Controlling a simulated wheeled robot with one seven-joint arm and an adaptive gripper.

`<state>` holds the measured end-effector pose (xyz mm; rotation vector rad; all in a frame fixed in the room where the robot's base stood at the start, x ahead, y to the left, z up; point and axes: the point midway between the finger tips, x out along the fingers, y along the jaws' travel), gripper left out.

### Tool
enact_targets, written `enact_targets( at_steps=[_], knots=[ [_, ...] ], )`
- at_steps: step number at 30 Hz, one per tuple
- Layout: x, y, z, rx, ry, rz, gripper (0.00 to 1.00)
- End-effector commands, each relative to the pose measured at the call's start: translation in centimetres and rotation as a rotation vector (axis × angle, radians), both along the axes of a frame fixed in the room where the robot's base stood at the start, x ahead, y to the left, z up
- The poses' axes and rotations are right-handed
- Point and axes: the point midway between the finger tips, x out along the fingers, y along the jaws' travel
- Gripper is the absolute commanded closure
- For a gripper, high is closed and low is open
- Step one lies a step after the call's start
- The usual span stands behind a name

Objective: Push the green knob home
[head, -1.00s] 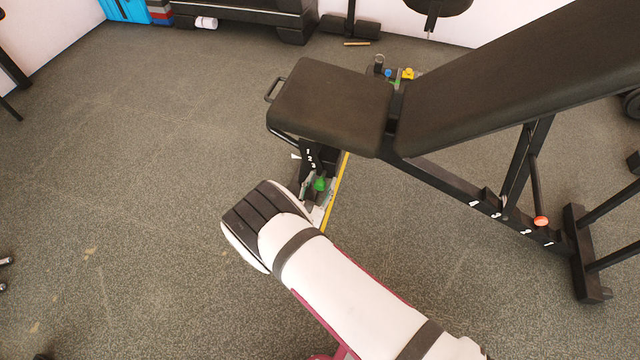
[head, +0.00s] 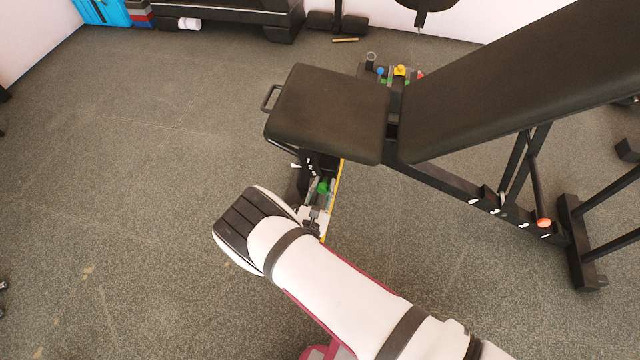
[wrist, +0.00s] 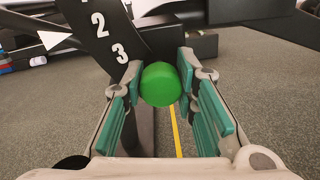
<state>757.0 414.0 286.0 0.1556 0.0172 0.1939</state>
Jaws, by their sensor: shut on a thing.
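The green knob (wrist: 160,84) is a round, bright green cap beside the black numbered plate of the weight bench. In the wrist view it sits between the fingertips of my gripper (wrist: 160,78), whose green-padded fingers are shut on it. In the head view the knob (head: 323,187) shows small below the front of the bench seat, with my gripper (head: 322,192) around it and partly hidden by my arm. The knob's shaft and how deep it sits in its hole are hidden.
The black plate with white numbers 2 and 3 (wrist: 105,30) stands just left of the knob. The bench seat (head: 330,112) overhangs it. A yellow line (wrist: 176,135) runs on the floor below. Open floor lies to the left.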

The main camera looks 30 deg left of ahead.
Motion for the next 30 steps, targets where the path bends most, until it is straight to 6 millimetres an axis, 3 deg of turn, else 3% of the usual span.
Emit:
enact_targets(
  at_steps=[1, 2, 4, 5, 17, 30],
  knots=[
    [0.4, -0.1, 0.1, 0.001, -0.003, -0.002, 1.0],
    [0.4, -0.1, 0.1, 0.001, -0.003, -0.004, 0.71],
    [0.4, -0.1, 0.1, 0.002, -0.003, -0.004, 0.55],
    [0.4, 0.0, 0.1, 0.002, -0.003, -0.004, 0.52],
    [-0.4, -0.1, 0.1, 0.0, -0.002, -0.001, 0.52],
    [-8.3, -1.5, 0.1, 0.0, -0.001, 0.001, 0.52]
  ],
)
